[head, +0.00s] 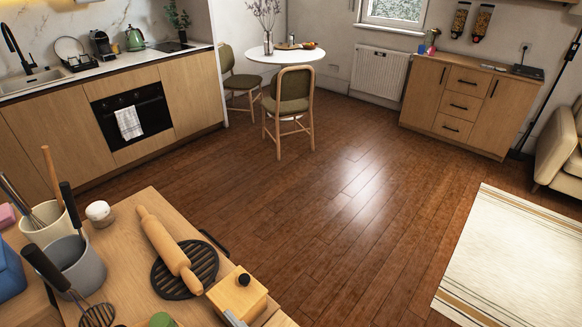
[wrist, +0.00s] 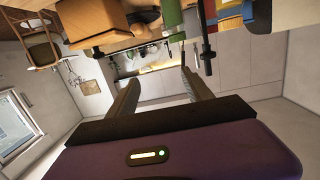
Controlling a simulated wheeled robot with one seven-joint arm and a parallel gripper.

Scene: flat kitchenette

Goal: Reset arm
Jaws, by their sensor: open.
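My gripper (wrist: 160,76) shows in the wrist view with its two fingers spread apart. Nothing is between the fingers. The wrist picture is upside down, with the floor side towards the top. My arm and gripper do not show in the head view. A rolling pin (head: 168,250) lies across a black round trivet (head: 204,265) on the wooden counter (head: 128,222) in the head view.
A wooden box (head: 237,296) stands near the counter edge. The floor (head: 300,215) beyond is clear up to the chair (head: 288,105) and drawer cabinet (head: 458,105).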

